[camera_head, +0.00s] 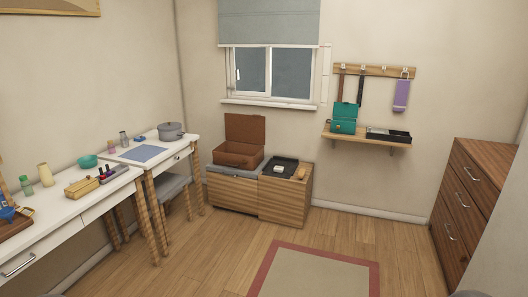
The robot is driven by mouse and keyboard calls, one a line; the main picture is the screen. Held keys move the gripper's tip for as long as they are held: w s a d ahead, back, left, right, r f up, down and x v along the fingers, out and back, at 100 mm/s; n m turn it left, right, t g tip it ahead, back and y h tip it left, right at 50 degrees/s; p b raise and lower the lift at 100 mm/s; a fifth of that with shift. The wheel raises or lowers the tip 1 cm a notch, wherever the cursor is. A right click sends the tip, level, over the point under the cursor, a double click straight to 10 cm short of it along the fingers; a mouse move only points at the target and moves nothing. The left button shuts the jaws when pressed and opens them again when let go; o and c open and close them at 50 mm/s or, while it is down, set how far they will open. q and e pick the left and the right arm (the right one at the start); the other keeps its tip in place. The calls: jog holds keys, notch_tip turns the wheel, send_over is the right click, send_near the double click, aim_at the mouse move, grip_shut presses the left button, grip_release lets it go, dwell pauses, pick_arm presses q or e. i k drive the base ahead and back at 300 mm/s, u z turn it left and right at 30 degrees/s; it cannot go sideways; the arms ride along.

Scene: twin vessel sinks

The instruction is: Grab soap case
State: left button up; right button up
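I cannot pick out a soap case for certain. A small pale item (279,169) lies in a black tray (289,163) on the low wooden cabinet, too small to identify. A small teal bowl (88,161) and a wooden box (82,187) stand on the white tables at the left. Neither of my grippers is in view. No sinks show in this view.
White tables (40,245) line the left wall, with bottles and a grey pot (171,131). An open brown case (238,153) sits on the low cabinet (285,206). A wall shelf (366,139) and brown dresser (462,205) are at the right. The central floor and rug (315,277) look clear.

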aim_at(277, 169)
jog(key=z, duration=0.1)
jog(key=i, duration=2.95)
jog(key=u, duration=0.65)
jog(key=i, duration=2.8)
jog(key=z, duration=0.7)
jog(key=k, duration=0.6)
